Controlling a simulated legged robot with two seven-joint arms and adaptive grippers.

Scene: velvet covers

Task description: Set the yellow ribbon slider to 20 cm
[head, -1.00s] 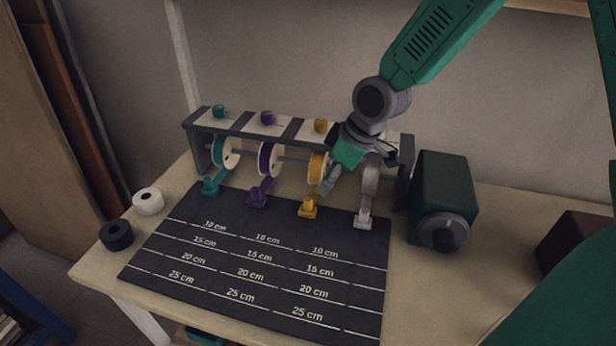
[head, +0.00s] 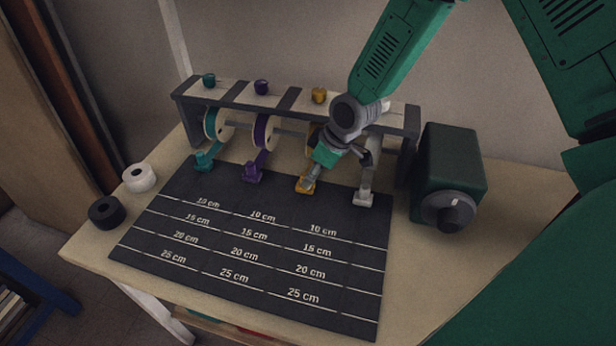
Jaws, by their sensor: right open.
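The yellow ribbon slider (head: 304,185) sits at the top of its lane on the dark measuring mat (head: 150,246), above the 10 cm line. The yellow spool (head: 311,138) behind it is largely hidden by my right arm. My right gripper (head: 309,183) is open, pointing down at the yellow slider, with its fingertips at or very close to it. I cannot tell whether they touch. The mat shows marks from 10 cm to 25 cm running toward the front. My left gripper is not in view.
Teal (head: 204,162), purple (head: 252,173) and white (head: 363,198) sliders stand in the neighbouring lanes. A dark green box with a knob (head: 449,211) stands at the right. White (head: 139,178) and black (head: 107,212) rolls lie at the left edge. The mat's front is clear.

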